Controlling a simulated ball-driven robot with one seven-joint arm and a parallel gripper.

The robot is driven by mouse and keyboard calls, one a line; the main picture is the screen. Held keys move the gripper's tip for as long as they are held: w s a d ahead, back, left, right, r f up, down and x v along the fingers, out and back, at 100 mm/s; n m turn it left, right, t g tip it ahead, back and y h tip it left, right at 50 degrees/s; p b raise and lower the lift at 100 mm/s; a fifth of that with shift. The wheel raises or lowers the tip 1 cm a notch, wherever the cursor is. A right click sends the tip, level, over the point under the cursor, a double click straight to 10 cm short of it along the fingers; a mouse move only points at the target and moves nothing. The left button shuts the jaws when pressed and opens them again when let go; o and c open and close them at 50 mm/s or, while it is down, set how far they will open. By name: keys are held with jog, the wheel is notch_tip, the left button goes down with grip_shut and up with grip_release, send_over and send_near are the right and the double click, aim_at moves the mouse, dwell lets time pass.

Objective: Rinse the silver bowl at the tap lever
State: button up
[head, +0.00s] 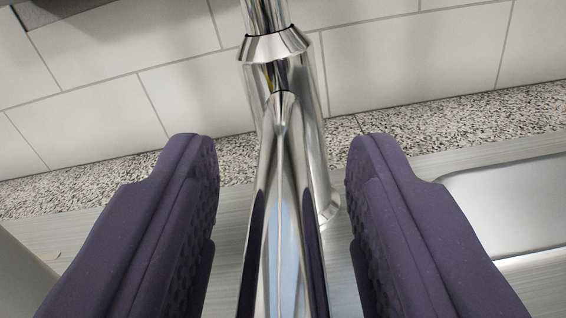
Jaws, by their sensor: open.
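My gripper (282,165) is open, with its two dark purple fingers standing left and right of a chrome tap. The tap lever (282,235) lies between the fingers, with a visible gap on both sides. It rises from the lower edge of the picture to the tap body. The chrome tap body (275,47) stands upright behind it and runs out of the top of the view. The silver bowl is not in view.
A metal sink basin (520,205) lies at the right, partly behind the right finger. A speckled stone ledge (455,122) runs behind the tap, below a white tiled wall (400,60). A dark object (60,8) shows at the top left.

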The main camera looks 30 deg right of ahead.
grip_shut()
jog(key=shift+r, duration=0.1)
jog(key=r+p, duration=0.1)
jog(key=p, duration=0.1)
jog(key=shift+g+y+p, duration=0.3)
jog(key=shift+g+p, duration=0.05)
jog(key=shift+g, duration=0.05)
jog(key=shift+g+p, duration=0.3)
jog(key=shift+p, duration=0.45)
jog(key=shift+f, duration=0.15)
grip_release()
